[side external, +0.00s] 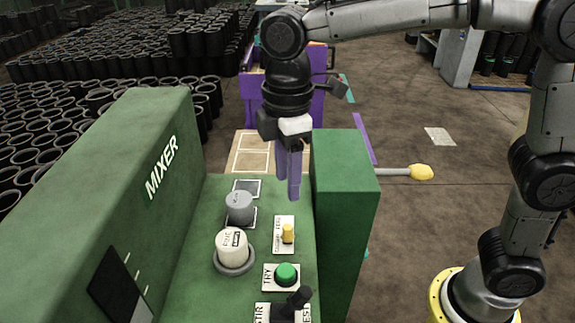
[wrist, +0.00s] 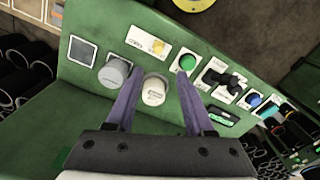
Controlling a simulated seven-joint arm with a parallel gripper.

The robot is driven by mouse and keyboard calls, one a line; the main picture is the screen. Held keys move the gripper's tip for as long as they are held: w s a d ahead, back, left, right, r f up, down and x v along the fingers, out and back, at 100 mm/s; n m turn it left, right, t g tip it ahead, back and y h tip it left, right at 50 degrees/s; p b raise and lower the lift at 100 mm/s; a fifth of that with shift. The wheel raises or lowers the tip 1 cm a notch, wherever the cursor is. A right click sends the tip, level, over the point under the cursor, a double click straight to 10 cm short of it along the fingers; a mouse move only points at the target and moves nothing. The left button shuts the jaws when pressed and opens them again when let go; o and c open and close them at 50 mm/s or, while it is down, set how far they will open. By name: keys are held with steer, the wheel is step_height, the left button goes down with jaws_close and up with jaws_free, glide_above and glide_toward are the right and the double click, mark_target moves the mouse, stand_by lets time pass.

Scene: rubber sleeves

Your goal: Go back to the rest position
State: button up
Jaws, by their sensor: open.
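My gripper (side external: 289,178) hangs from my arm above the far part of the green mixer panel (side external: 205,265), with its purple fingers pointing down. In the wrist view my gripper (wrist: 155,88) shows its two fingers spread apart with nothing held between them. A white knob (wrist: 154,92) and a grey knob (wrist: 114,72) appear beyond the fingertips in that view. In the side view the white knob (side external: 232,246) and grey knob (side external: 240,207) stand on the panel to the left of and below the fingers.
A yellow switch (side external: 288,233), a green button (side external: 286,274) and a black lever (side external: 295,303) are on the panel. Green housings (side external: 345,165) rise on both sides. A yellow-tipped rod (side external: 420,172) sticks out at right. Stacked black sleeves (side external: 60,120) fill the left background.

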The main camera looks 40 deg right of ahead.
steer(key=shift+r, duration=0.9)
steer(key=s+d+r+m+t, duration=0.4)
steer(key=s+d, duration=0.3)
steer(key=d, duration=0.4)
steer(key=s+d+f+m+t, duration=0.1)
steer(key=s+d+f+m, duration=0.5)
steer(key=s+m, duration=0.3)
steer(key=shift+s+d+f+m+t, duration=0.35)
steer(key=shift+s+f, duration=0.1)
steer(key=shift+f, duration=0.3)
